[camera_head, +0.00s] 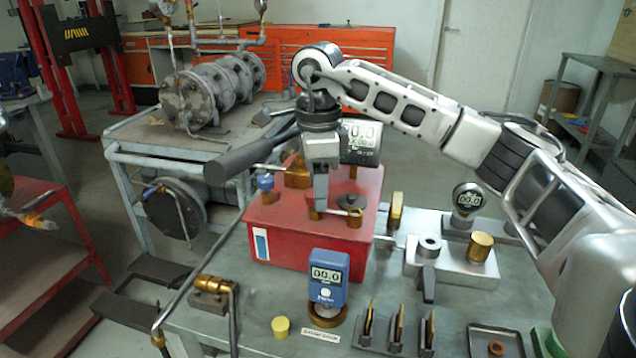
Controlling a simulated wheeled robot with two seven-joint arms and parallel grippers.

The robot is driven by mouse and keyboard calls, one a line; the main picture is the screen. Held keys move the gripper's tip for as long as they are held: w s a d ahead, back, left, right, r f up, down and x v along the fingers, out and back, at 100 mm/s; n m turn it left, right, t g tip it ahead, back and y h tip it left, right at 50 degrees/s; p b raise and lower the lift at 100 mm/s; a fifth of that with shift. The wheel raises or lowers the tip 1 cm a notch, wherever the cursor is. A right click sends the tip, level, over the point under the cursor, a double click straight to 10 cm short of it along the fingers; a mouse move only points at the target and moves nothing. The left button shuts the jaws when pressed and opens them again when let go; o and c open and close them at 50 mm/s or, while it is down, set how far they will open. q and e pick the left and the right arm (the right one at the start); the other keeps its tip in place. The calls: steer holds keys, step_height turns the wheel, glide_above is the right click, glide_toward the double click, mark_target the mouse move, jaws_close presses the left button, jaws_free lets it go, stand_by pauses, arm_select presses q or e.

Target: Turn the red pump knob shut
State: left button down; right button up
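The red pump (290,238) is a red box on the grey bench, with fittings and a gauge on top. A round black knob (350,201) sits on its top near the front right corner, with brass below it. I see no separate red knob. My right gripper (320,208) points straight down over the pump top, its tip just left of the black knob and close to brass parts. Its fingers overlap in this view, so their opening and any contact are unclear. My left gripper is not in view.
A long dark pump handle (250,153) sticks out left of my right gripper. A digital gauge (362,142) stands behind it. A blue gauge (328,278) stands in front of the pump. A metal block (455,262) with fittings is at right. Small slotted holders (397,335) stand at the front.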

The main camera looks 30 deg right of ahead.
steer(key=c, duration=0.7)
steer(key=shift+m, duration=0.3)
steer(key=shift+c, duration=0.2)
steer(key=shift+m+p, duration=0.3)
steer(key=shift+m, duration=0.2)
steer(key=o, duration=1)
